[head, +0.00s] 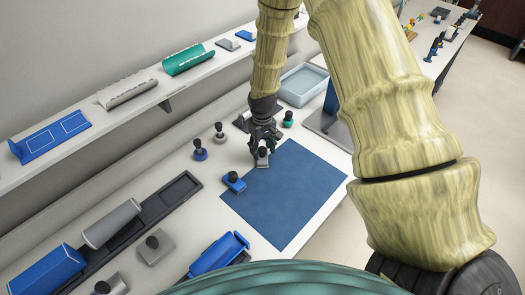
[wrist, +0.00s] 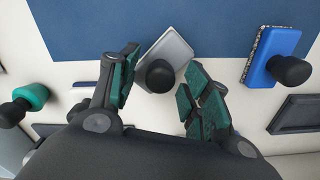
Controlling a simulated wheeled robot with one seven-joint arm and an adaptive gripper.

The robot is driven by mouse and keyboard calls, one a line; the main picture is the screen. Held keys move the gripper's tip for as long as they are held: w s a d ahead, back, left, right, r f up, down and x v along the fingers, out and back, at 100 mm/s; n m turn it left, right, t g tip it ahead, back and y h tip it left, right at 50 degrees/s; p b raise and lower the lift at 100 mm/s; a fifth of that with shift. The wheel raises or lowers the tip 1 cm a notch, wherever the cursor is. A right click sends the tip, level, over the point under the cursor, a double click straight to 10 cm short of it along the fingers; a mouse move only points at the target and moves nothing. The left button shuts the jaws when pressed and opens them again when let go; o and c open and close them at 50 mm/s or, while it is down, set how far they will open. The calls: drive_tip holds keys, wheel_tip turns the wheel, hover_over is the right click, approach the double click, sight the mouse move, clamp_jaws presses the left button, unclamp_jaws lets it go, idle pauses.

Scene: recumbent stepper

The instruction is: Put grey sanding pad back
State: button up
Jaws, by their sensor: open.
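The grey sanding pad (head: 262,158) is a light grey block with a round black knob. It lies at the far left edge of the blue mat (head: 290,195). In the wrist view the pad (wrist: 175,47) sits partly over the mat's edge, turned at an angle. My gripper (head: 262,141) is right over it, fingers pointing down. In the wrist view my gripper (wrist: 158,92) is open, with the pad's black knob between the fingertips. I see no clear grip on the knob. A dark rectangular frame (wrist: 298,114) lies on the table at right in the wrist view.
A blue pad with a black knob (head: 234,182) lies near the mat's left edge. A green-based knob (head: 288,119), a blue one (head: 200,152) and a grey one (head: 219,132) stand close by. A pale blue bin (head: 303,84) is behind. Most of the mat is clear.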

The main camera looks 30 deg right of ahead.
sight(262, 149)
wheel_tip(262, 149, up, 11)
drive_tip(key=b, duration=0.4)
idle(0.4)
idle(0.4)
